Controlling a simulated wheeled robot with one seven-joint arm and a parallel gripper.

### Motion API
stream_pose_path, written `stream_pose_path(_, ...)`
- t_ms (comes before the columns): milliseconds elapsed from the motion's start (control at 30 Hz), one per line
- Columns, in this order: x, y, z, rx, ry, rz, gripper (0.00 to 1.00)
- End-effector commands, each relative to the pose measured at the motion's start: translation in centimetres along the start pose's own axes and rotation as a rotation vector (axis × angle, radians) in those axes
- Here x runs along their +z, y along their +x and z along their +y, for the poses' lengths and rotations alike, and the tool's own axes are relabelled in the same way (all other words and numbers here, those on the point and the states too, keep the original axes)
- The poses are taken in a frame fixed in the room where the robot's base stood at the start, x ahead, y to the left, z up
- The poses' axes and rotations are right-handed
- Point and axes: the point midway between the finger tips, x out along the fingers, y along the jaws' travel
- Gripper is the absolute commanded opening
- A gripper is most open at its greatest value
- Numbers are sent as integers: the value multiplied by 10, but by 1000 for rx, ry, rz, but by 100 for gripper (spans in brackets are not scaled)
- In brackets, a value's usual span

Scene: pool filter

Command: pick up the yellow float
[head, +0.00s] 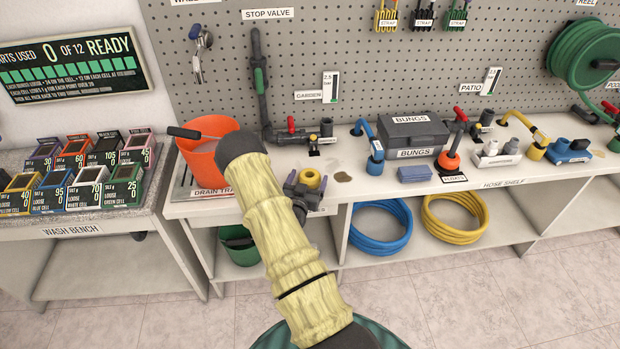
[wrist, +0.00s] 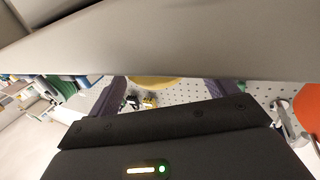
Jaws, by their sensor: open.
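The yellow float (head: 311,177) is a small yellow ring-like piece at the front edge of the shelf, beside the drain tray. My gripper (head: 304,190) is at the shelf's front edge, with its dark purple fingers right by the float. In the wrist view the two fingers stand apart, and a yellow curved edge, apparently the float (wrist: 153,82), shows between them. My gripper is open. A broad grey surface hides much of the wrist view, so I cannot tell whether a finger touches the float.
An orange bucket (head: 204,148) stands left of my arm on the drain tray (head: 184,190). Pipe fittings with a red valve (head: 291,124) stand behind the float. A bungs box (head: 412,132) is to the right. Blue (head: 381,228) and yellow (head: 455,219) hoses lie below.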

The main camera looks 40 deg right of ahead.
Motion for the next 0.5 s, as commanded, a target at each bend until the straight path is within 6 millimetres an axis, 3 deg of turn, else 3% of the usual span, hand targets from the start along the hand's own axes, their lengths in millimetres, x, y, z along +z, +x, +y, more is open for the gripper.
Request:
stream_pose_path(167, -1, 21, 0, 1, 1, 1, 85)
stream_pose_path(500, 0, 23, 0, 0, 0, 0, 85)
